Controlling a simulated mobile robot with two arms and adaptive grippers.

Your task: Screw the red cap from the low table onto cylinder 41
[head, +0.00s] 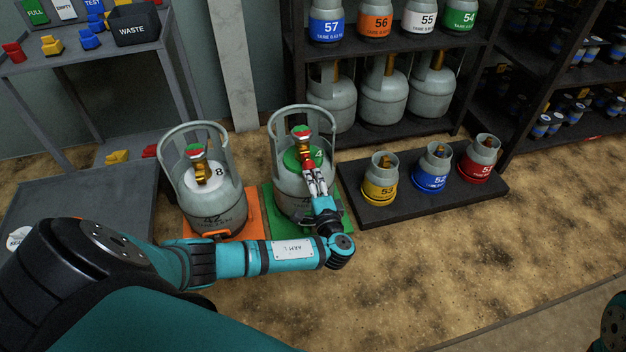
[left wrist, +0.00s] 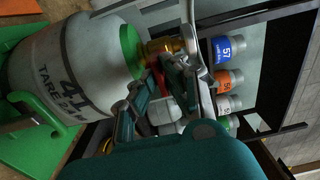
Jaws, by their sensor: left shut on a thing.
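Cylinder 41 (head: 288,203) is a grey gas cylinder standing upright on a green scale (head: 349,222), with a green collar and a brass valve on top. Its label shows sideways in the left wrist view (left wrist: 62,75). My left gripper (head: 312,174) is shut on a red cap (head: 309,164), just in front of the valve. The fingers are close to the brass valve (left wrist: 165,46) in the left wrist view. The cap is mostly hidden there, so I cannot tell whether it touches the valve outlet. My right gripper is out of view.
Cylinder 42 (head: 213,207) stands on an orange scale (head: 243,226) to the left. A dark low platform (head: 400,207) with several small cylinders lies to the right. Shelves with cylinders stand behind.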

